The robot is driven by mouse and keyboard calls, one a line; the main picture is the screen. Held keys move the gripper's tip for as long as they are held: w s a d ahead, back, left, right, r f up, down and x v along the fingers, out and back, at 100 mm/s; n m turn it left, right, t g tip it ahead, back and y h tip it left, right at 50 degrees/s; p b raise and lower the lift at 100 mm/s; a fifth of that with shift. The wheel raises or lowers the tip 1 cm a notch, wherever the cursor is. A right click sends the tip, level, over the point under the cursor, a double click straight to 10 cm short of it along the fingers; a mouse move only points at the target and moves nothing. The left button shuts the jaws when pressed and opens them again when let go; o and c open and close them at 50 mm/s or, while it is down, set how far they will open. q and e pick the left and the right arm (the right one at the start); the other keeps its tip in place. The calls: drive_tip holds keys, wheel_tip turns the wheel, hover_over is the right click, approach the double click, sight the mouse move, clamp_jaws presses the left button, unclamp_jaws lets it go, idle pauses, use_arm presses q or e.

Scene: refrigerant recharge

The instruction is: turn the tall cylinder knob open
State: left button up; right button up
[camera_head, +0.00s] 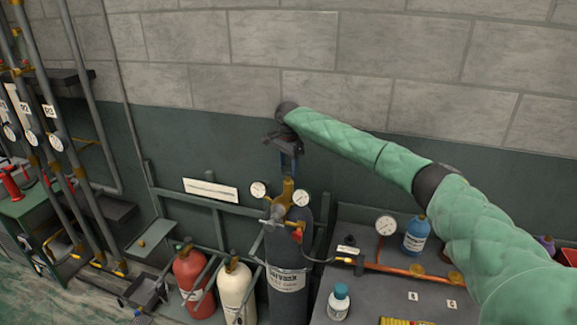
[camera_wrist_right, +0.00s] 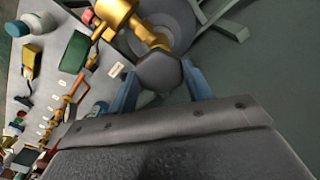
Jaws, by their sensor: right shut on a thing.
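The tall dark cylinder (camera_head: 280,303) stands upright near the middle in the head view, with a pale label. A brass valve (camera_head: 289,192) with two round gauges sits on its top. My right gripper (camera_head: 289,165) points down from above the valve. In the right wrist view its blue fingers are shut on the grey, six-sided knob (camera_wrist_right: 160,72), one finger on each side. The brass valve (camera_wrist_right: 119,14) shows beyond the knob. In the head view the fingers hide most of the knob. My left gripper is in neither view.
A red cylinder (camera_head: 193,277) and a cream cylinder (camera_head: 235,290) stand left of the tall one. On the right, a grey bench (camera_head: 357,299) holds a gauge, a copper pipe, a blue bottle (camera_head: 416,235) and a white bottle (camera_head: 339,303). Frame rails run behind the cylinders.

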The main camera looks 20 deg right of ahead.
drive_tip(key=n, duration=0.6)
drive_tip(key=shift+a+r, duration=0.1)
drive_tip(key=shift+r, duration=0.05)
drive_tip(key=n, duration=0.5)
drive_tip(key=shift+n, duration=0.4)
drive_tip(key=n, duration=1.1)
drive_tip(key=shift+n, duration=0.4)
drive_tip(key=o, duration=1)
drive_tip(key=shift+b, duration=0.3)
